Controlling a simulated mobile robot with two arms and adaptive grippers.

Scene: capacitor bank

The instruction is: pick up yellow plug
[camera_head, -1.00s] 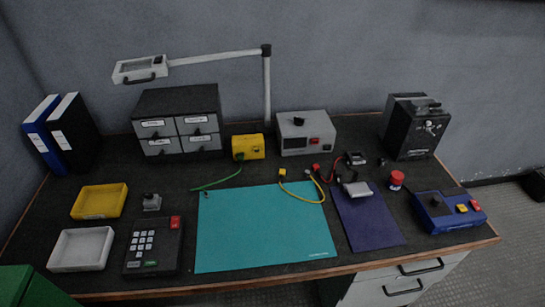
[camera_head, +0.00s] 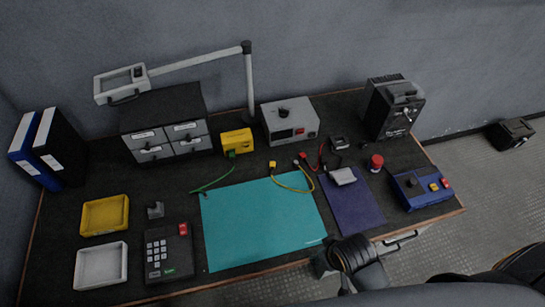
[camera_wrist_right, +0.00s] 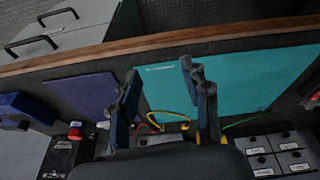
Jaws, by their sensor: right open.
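The yellow plug (camera_head: 272,164) lies on the dark bench top just behind the teal mat (camera_head: 262,218), at the end of a curved yellow cable (camera_head: 296,189). My right arm comes in at the bottom right of the head view, near the bench's front edge, well short of the plug. In the right wrist view my right gripper (camera_wrist_right: 159,68) is open, with nothing between its fingers. The yellow cable (camera_wrist_right: 186,116) shows there beyond the fingers; I cannot make out the plug clearly. My left gripper is not in view.
A red plug and cable (camera_head: 321,155) lie right of the yellow plug, and a green cable (camera_head: 215,180) left. Behind stand a yellow box (camera_head: 237,141) and a grey instrument (camera_head: 290,122). A purple mat (camera_head: 352,207) lies right.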

